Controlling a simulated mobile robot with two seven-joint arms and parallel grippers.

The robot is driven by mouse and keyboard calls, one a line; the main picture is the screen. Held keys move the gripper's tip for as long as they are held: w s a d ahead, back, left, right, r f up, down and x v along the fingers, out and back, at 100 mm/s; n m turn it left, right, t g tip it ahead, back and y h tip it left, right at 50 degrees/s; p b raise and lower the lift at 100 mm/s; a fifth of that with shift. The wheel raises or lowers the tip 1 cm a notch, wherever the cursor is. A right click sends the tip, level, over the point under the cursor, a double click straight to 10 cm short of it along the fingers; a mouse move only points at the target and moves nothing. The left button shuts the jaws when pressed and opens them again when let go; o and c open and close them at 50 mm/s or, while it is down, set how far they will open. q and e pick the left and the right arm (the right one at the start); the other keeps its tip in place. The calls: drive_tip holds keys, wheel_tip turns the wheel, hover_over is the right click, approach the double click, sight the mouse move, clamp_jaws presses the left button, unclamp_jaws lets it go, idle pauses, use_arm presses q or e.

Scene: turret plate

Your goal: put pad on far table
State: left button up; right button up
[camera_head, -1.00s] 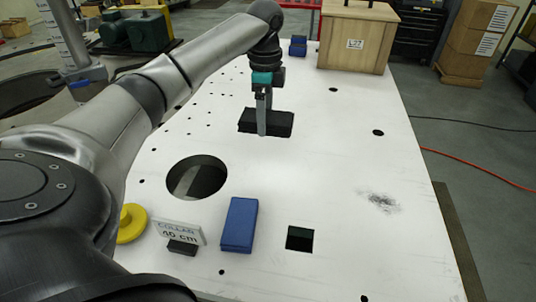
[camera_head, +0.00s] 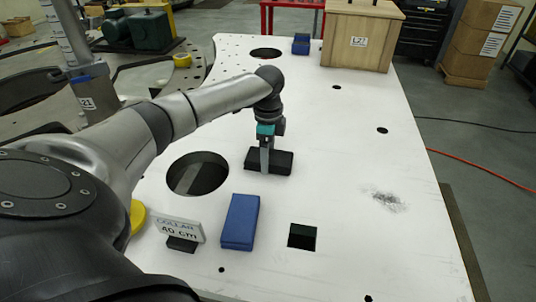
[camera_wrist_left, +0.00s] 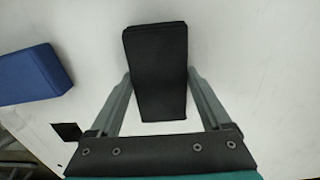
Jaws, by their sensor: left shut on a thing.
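A black pad (camera_head: 280,163) is held by my left gripper (camera_head: 265,165) over the middle of the white perforated table (camera_head: 330,130). In the left wrist view the black pad (camera_wrist_left: 156,70) lies between the two grey fingers of the left gripper (camera_wrist_left: 158,82), which is shut on its sides. The pad is low, at or just above the table; I cannot tell whether it touches. Which surface is the far table is not clear. My right gripper is not in view.
A blue block (camera_head: 239,222) lies near a COLLAR 40 cm sign (camera_head: 178,230) and a yellow disc (camera_head: 137,216). A round hole (camera_head: 198,174) and a square hole (camera_head: 302,236) open in the table. A wooden box (camera_head: 358,38) and another blue block (camera_head: 301,44) stand at the back.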

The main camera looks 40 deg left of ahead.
use_arm(q)
drive_tip(key=o, duration=1.1)
drive_tip(key=shift+f, duration=0.1)
drive_tip(key=shift+o, duration=0.2)
wheel_tip(320, 180, up, 12)
drive_tip(key=p, duration=0.1)
drive_tip(key=shift+r+p, duration=0.2)
drive_tip(key=shift+p, duration=0.1)
